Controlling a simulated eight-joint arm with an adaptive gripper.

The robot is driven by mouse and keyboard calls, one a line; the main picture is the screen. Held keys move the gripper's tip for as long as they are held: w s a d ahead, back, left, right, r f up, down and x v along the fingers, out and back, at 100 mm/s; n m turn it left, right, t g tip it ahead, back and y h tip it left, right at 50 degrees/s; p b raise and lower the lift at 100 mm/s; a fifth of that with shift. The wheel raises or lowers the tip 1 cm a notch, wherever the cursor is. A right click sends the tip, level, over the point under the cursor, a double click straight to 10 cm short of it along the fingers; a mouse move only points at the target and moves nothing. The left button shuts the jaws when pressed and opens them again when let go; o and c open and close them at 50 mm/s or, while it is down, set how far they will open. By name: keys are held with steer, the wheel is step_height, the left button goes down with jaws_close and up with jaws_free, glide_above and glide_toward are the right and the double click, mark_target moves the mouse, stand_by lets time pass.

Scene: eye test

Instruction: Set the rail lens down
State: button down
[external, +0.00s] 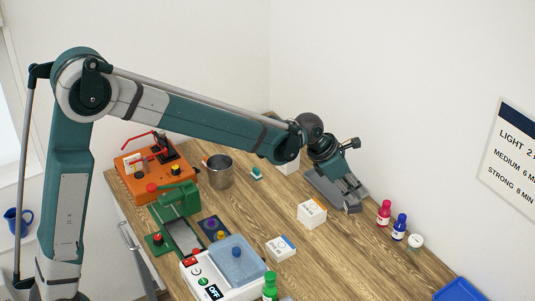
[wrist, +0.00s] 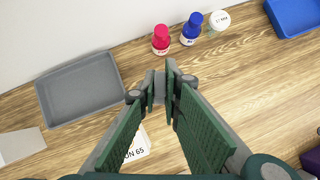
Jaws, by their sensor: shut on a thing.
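My gripper (external: 354,203) reaches down over the right part of the table, beside the right end of a grey tray (external: 321,187). In the wrist view my gripper (wrist: 161,82) has its two green-padded fingers close together at the tips. A small greyish piece (wrist: 159,90) shows between the tips; it appears to be the rail lens, but most of it is hidden by the fingers. The grey tray (wrist: 80,90) lies to the left of the fingertips in the wrist view and looks empty. I cannot tell how high the piece is above the wood.
Red (external: 384,213) and blue (external: 399,227) bottles and a white-lidded jar (external: 416,242) stand along the wall. White boxes (external: 312,214) (external: 281,248) stand nearer. A green device (external: 178,203), orange device (external: 155,172) and metal cup (external: 219,171) are left.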

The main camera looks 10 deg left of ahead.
mark_target(346, 203)
steer(key=shift+f+b, duration=0.4)
steer(key=shift+f, duration=2.05)
steer(key=shift+f+b, duration=0.35)
steer(key=shift+f, duration=1.5)
steer(key=shift+f, duration=0.2)
steer(key=c, duration=2.5)
jaws_free()
steer(key=shift+r, duration=0.2)
steer(key=shift+v, duration=1.1)
steer(key=shift+p+v, duration=0.95)
steer(key=shift+v, duration=3.95)
